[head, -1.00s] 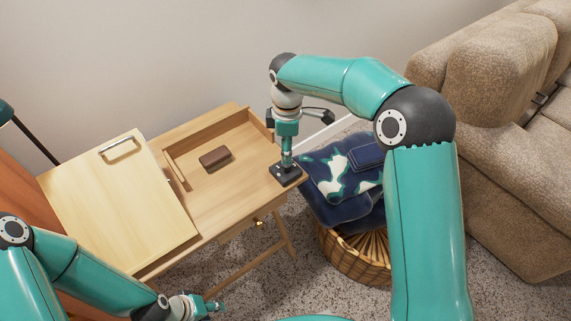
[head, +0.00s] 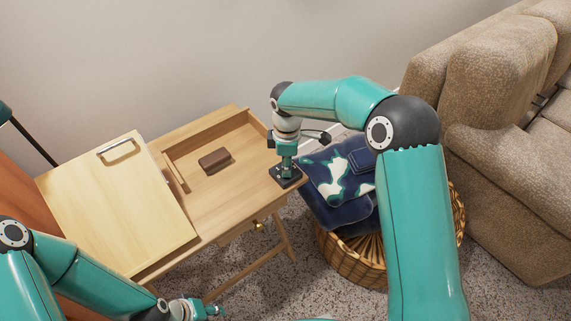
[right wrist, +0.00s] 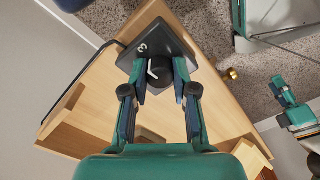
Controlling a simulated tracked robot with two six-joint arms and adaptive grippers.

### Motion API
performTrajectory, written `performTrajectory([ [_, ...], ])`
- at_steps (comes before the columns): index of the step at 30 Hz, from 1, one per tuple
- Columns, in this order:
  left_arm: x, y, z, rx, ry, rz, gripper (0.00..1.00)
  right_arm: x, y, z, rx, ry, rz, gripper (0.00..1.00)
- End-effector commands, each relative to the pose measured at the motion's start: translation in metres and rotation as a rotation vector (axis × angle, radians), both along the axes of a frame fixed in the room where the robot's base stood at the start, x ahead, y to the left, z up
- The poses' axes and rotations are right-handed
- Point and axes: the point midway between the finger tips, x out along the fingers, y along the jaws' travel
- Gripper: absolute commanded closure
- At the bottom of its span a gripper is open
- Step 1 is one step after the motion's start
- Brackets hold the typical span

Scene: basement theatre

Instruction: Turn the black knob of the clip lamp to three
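The black knob (right wrist: 157,72) sits on a black square plate (right wrist: 172,38) and has a white pointer mark. A white 3 shows on the plate, close beyond the knob; I cannot tell whether the mark lines up exactly with it. In the head view the plate (head: 286,182) sits at the desk's right corner. My right gripper (right wrist: 160,76) points down over it, with its fingers on both sides of the knob, seemingly closed against it. My left gripper (head: 203,311) is low in the head view, away from the knob; its fingers are too small to read.
The wooden desk (head: 225,195) has a raised lid (head: 115,200) and holds a brown box (head: 214,160) in its recess. A wicker basket (head: 350,262) with dark blue fabric (head: 345,210) stands right of the desk. A beige sofa (head: 500,120) is at the right.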

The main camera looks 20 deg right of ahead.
Motion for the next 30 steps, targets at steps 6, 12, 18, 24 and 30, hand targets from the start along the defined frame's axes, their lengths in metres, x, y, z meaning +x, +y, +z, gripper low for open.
performTrajectory([
  [6, 0.0, 0.0, 0.0003, 0.0, 0.0, 0.0, 0.6, -0.001, 0.0005, 0.0, 0.0, 0.004, -0.009, 1.0],
  [12, 0.0, -0.0001, 0.0016, 0.0, 0.0, 0.0, 0.6, -0.001, 0.0006, 0.0, 0.0, 0.004, -0.107, 1.0],
  [18, 0.0, 0.0, 0.0014, 0.0, 0.0, 0.0, 0.6, -0.0011, 0.0006, -0.0002, 0.0, 0.005, -0.114, 1.0],
  [24, 0.0, 0.0, 0.0014, 0.0, 0.0, 0.0, 0.6, -0.0009, 0.0005, -0.0002, 0.0, 0.004, -0.113, 0.47],
  [30, 0.0, 0.0, 0.0014, 0.0, 0.0, 0.0, 0.6, -0.0005, 0.0003, -0.0001, 0.0, 0.003, -0.112, 0.47],
])
